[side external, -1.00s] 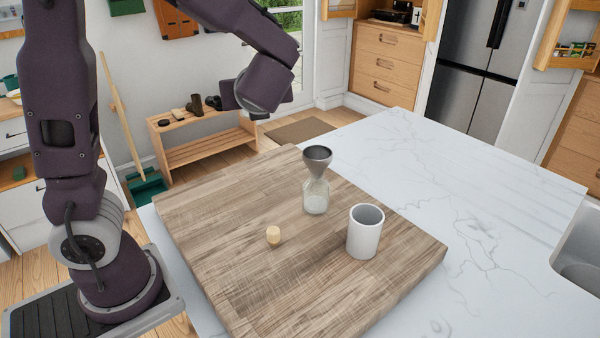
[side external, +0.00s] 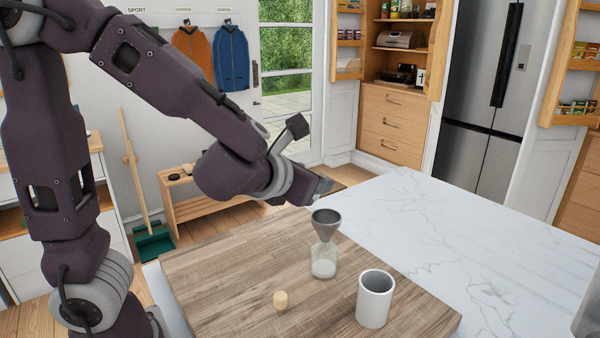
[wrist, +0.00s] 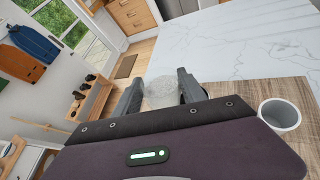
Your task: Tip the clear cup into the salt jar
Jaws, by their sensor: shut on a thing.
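My gripper (wrist: 160,90) is shut on the clear cup (wrist: 158,93), which shows between its fingers in the wrist view. The cup looks see-through and whitish; I cannot tell its contents. In the side external view my gripper (side external: 322,186) is just above and behind the grey funnel (side external: 327,220), and the cup is hard to make out. The funnel stands in the mouth of the salt jar (side external: 324,264), a clear glass jar with white salt at the bottom. The jar stands upright on the wooden board (side external: 225,285).
A white mug with a grey inside (side external: 374,302) stands on the board right of the jar. It also shows in the wrist view (wrist: 281,114). A small cork (side external: 280,300) lies left of it. The marble counter (side external: 455,235) is clear on the right.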

